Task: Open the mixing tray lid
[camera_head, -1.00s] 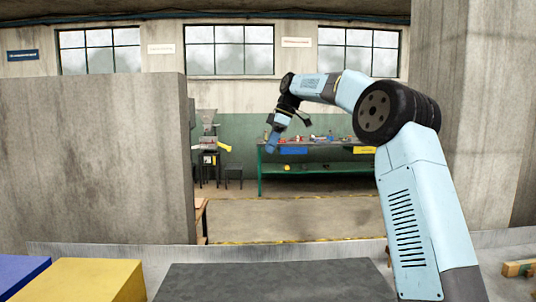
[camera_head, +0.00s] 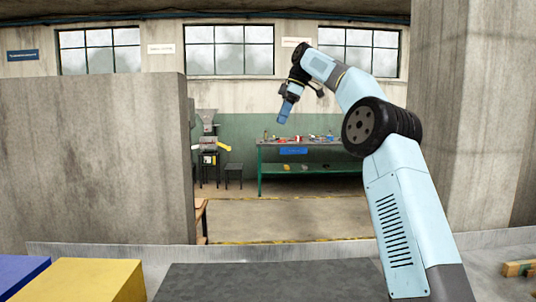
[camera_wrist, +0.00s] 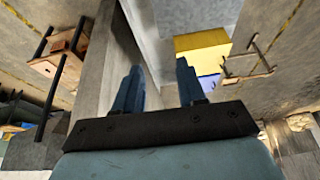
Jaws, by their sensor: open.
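My gripper (camera_head: 286,109) is raised in front of me and points down and slightly left in the head view. In the wrist view my gripper (camera_wrist: 157,66) shows two blue fingers spread apart with nothing between them. I cannot make out a mixing tray or its lid for certain in either view. No object touches the fingers.
A yellow block (camera_head: 97,280) and a blue block (camera_head: 20,274) are at the lower left. A concrete wall (camera_head: 95,160) stands left, a pillar (camera_head: 470,120) right. A machine (camera_head: 208,143) and green workbench (camera_head: 310,168) stand far back. Open floor (camera_head: 290,215) lies before them.

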